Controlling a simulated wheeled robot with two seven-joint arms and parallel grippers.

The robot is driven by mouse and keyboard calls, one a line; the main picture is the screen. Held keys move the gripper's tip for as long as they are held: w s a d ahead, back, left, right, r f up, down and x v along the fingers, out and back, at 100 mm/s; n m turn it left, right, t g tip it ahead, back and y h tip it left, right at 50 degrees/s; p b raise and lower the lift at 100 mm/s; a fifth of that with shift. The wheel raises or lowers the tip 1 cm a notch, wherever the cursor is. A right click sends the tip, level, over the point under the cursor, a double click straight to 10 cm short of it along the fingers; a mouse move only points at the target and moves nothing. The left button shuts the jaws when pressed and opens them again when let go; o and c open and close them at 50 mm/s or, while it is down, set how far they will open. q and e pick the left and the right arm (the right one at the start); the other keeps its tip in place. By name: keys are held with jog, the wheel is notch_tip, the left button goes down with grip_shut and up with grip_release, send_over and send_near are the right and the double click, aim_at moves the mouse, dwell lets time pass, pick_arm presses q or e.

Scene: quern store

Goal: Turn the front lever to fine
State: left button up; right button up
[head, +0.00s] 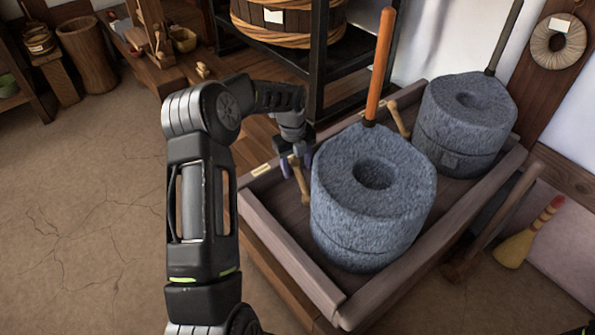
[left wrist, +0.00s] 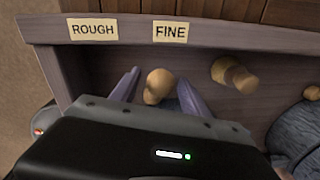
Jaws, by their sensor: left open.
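The front quern (head: 372,195) is a grey stone drum with a hole in its top and an orange upright handle (head: 380,65). Its wooden front lever (head: 300,183) stands at its left side, inside the tray. My left gripper (head: 296,160) is open around the lever's top. In the left wrist view the round lever knob (left wrist: 158,84) lies between the two open fingers (left wrist: 157,92), with gaps visible on both sides. The knob appears below the FINE label (left wrist: 170,32). The ROUGH label (left wrist: 93,30) is left of it. The lever's lower part is hidden there. My right gripper is not in view.
The wooden tray (head: 290,262) holds both querns. A rear quern (head: 464,120) stands behind, with another wooden lever (head: 398,120) beside it. A black rack (head: 318,70) stands beyond the tray. A small broom (head: 528,235) is at the right. The floor at left is clear.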

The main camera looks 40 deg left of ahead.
aim_at(296, 159)
pick_arm(q)
jog(key=shift+s+r, duration=0.1)
jog(key=shift+r, duration=1.9)
jog(key=shift+r+p, duration=0.1)
jog(key=shift+p, duration=0.2)
